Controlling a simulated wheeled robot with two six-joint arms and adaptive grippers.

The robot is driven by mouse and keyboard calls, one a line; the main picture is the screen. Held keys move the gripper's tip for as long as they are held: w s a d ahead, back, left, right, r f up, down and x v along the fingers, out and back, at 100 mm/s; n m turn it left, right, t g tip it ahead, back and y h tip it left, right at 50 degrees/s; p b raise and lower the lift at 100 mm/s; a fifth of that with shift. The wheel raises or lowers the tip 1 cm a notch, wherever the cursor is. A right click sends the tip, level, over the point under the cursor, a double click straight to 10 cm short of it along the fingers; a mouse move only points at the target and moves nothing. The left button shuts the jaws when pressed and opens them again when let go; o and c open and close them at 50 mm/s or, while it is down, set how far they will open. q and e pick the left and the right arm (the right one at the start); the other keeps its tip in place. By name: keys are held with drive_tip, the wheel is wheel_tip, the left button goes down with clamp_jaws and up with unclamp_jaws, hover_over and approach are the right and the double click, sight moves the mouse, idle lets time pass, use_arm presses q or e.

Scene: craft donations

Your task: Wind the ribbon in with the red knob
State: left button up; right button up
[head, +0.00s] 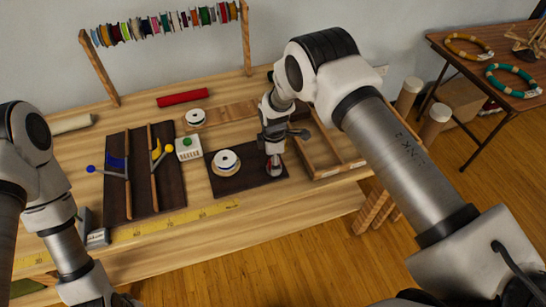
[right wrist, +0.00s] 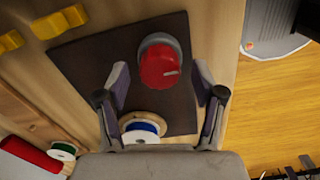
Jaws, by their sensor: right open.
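The red knob (right wrist: 160,68) has a white mark and a grey rim. It stands on a dark board (head: 245,184), which also shows in the right wrist view (right wrist: 95,75). My right gripper (right wrist: 161,76) is open at the knob, one finger to each side, with visible gaps. In the head view the right gripper (head: 274,150) hides most of the knob. A white spool with a blue centre (head: 227,160) sits on a round wooden base on the same board. I cannot make out a loose ribbon. My left gripper (head: 122,299) is mostly cut off at the bottom edge.
A white box with a green button (head: 188,148) stands left of the board. Another white spool (head: 195,117) and a red roll (head: 183,98) lie behind. A wooden tray (head: 330,166) is close on the right. A yellow tape (head: 150,224) runs along the front.

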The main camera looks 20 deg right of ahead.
drive_tip(key=shift+w+f, duration=0.15)
drive_tip(key=shift+f, duration=0.1)
drive_tip(key=shift+d+r, duration=0.1)
drive_tip(key=shift+c, duration=0.6)
drive_tip(key=shift+s+r, duration=0.1)
drive_tip(key=shift+s, duration=0.1)
drive_tip(key=c, duration=1)
drive_tip(key=shift+m+b, duration=0.3)
